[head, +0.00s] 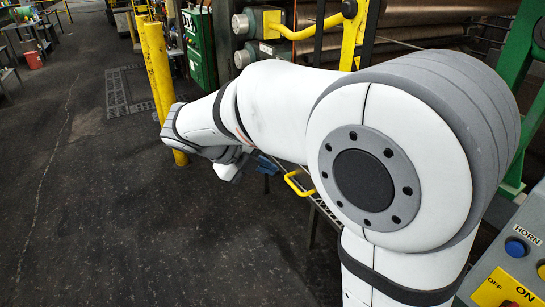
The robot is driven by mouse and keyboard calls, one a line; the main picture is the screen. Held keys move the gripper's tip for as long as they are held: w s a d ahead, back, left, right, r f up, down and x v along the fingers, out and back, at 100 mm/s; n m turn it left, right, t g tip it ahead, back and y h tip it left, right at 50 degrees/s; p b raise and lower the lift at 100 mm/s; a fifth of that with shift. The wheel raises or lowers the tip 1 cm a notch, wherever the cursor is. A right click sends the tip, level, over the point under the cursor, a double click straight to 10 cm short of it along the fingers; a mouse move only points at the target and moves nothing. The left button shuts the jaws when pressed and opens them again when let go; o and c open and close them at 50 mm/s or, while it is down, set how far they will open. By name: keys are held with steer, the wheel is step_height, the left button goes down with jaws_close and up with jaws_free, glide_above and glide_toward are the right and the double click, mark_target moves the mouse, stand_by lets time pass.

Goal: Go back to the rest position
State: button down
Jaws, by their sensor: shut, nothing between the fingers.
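My white and grey arm fills the middle and right of the head view and reaches out to the left, bent at the wrist. My gripper (266,165), small and dark blue, shows just past the wrist, partly hidden behind the arm. It is shut and appears empty. It is near a yellow handle (297,184), with a gap that I cannot judge.
A yellow post (155,70) stands close behind my wrist. A control panel (520,255) with a blue HORN button is at the lower right. Green machinery and a yellow bar (305,32) lie behind the arm. The dark floor (100,220) at left is clear.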

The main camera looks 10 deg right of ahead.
steer(key=s+d+f+n+y+b, duration=0.1)
steer(key=s+d+f+n+y, duration=0.2)
steer(key=s+n, duration=0.5)
steer(key=s+d+f+n+y+b, duration=0.1)
steer(key=s+d+f+n+y, duration=0.3)
steer(key=n, duration=1.9)
steer(key=s+d+y, duration=0.1)
steer(key=s, duration=0.4)
steer(key=shift+s+d+f+n+y, duration=0.15)
steer(key=shift+s+d+n+y, duration=0.05)
steer(key=shift+d+n+y, duration=0.2)
